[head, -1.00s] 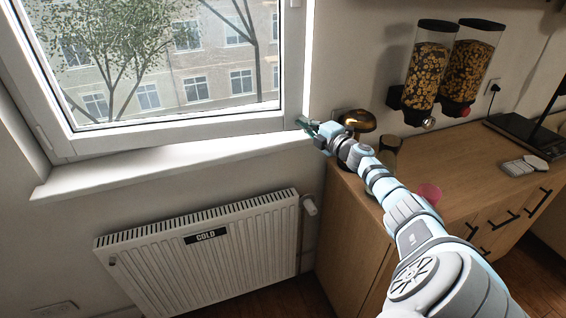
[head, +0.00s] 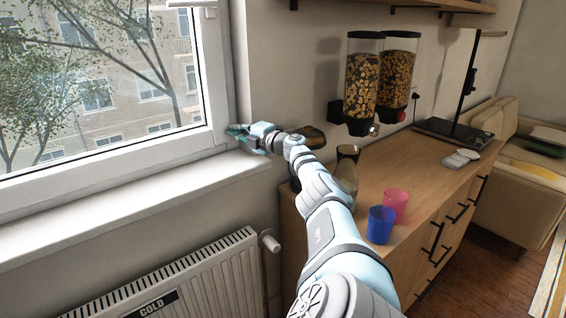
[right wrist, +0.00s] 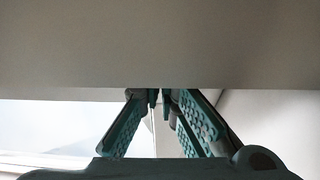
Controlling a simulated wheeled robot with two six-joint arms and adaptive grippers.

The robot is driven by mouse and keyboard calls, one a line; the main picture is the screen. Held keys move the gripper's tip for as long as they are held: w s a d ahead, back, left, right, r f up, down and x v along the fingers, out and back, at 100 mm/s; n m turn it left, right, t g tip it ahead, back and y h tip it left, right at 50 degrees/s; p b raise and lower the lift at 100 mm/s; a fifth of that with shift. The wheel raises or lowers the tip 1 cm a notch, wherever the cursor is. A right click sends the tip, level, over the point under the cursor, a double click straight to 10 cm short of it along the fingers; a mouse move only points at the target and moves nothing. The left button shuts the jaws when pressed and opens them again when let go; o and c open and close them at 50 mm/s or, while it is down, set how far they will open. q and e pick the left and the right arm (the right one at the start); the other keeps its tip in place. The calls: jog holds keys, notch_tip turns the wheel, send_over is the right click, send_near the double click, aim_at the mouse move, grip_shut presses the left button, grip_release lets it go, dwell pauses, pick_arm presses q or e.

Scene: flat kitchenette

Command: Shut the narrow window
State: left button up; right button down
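The window (head: 120,162), with a white frame and a tree and building behind its glass, fills the upper left of the head view. Its handle (head: 193,4) is at the top edge, partly cut off. The sash sits close to the frame; I cannot tell whether a small gap remains. My right gripper (head: 236,131) is at the window's lower right corner, close to the frame; contact is unclear. In the right wrist view its green fingers (right wrist: 160,95) converge with tips nearly together, nothing visibly held. A plain pale surface fills the top there. My left gripper is not in view.
A white sill (head: 130,203) runs below the window, above a radiator (head: 190,285) labelled COLD. A wooden cabinet (head: 435,190) at right carries a blue cup (head: 380,226), a pink cup (head: 396,203) and a brown glass vessel (head: 346,168). Cereal dispensers (head: 362,88) hang above.

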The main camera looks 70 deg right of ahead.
aim_at(227, 96)
jog(key=shift+r, duration=0.1)
notch_tip(227, 96, up, 10)
jog(key=shift+r, duration=0.15)
dwell(0.4)
